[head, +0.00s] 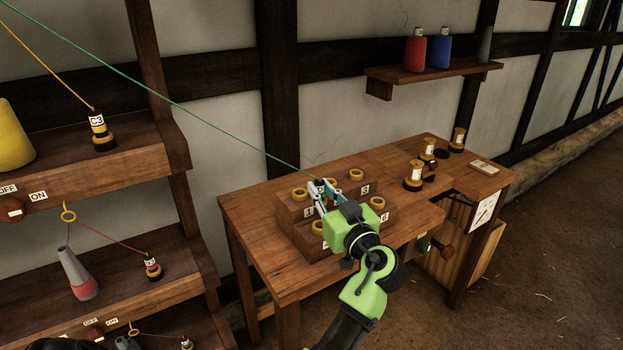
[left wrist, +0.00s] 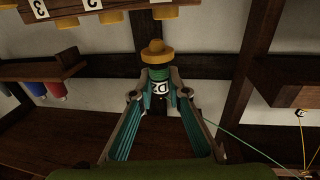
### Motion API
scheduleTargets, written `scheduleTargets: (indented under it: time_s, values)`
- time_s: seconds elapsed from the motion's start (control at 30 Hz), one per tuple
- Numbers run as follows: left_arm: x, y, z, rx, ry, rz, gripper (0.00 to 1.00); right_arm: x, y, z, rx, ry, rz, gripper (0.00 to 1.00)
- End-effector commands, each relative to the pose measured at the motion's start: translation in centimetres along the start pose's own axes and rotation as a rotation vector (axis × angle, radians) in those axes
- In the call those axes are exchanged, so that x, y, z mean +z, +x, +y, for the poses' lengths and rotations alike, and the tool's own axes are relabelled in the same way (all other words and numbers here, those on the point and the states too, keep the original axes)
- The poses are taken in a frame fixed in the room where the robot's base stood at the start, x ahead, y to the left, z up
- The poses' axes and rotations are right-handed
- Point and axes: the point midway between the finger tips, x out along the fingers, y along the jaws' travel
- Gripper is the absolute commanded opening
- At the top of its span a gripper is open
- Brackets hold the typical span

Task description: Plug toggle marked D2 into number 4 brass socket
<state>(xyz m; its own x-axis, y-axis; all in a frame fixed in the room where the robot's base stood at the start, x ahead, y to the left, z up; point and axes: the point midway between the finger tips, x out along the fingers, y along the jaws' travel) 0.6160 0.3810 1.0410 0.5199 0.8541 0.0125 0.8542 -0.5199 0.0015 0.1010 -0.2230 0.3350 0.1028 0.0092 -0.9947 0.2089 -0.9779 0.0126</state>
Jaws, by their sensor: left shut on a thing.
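My left gripper (head: 319,189) is shut on the toggle marked D2 (left wrist: 158,88), which has a brass-coloured end, a green band and a white tag. A green cord runs from it up to the left in the head view. In that view the fingers hide most of the toggle, above the back of the stepped socket block (head: 294,234). The front-left brass socket (head: 318,227) shows left of the gripper; its number tag is mostly hidden. Tags 1, 3 and 6 mark other sockets. The left wrist view shows the toggle apart from the brass sockets (left wrist: 115,15) at the top. My right gripper is not in view.
The block stands on a wooden table (head: 260,207). Several toggles or spools (head: 413,175) and a small pad (head: 485,167) are on its right. A rack (head: 110,160) with a C3 toggle (head: 98,130) and cords stands at left. A wall shelf (head: 430,77) holds red and blue cones.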

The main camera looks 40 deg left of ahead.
Motion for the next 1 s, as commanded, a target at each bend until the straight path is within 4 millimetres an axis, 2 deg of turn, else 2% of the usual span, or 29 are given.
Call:
scheduleTargets:
  time_s: [0.07,0.17,0.47,0.7,1.0]
  values:
    - [0.1,-0.1,0.1,0.002,0.000,0.000,0.00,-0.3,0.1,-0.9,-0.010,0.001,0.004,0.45]
    - [0.5,-0.1,0.1,0.003,0.001,0.000,0.00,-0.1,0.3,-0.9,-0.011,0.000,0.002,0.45]
    - [3.1,-0.1,0.0,0.003,0.004,0.000,0.00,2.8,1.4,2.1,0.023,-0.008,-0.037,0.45]
    - [5.3,-0.2,0.0,0.002,0.003,0.000,0.00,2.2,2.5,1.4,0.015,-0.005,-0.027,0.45]
    - [5.8,-0.2,0.0,0.002,0.001,0.001,0.00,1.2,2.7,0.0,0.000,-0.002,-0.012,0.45]
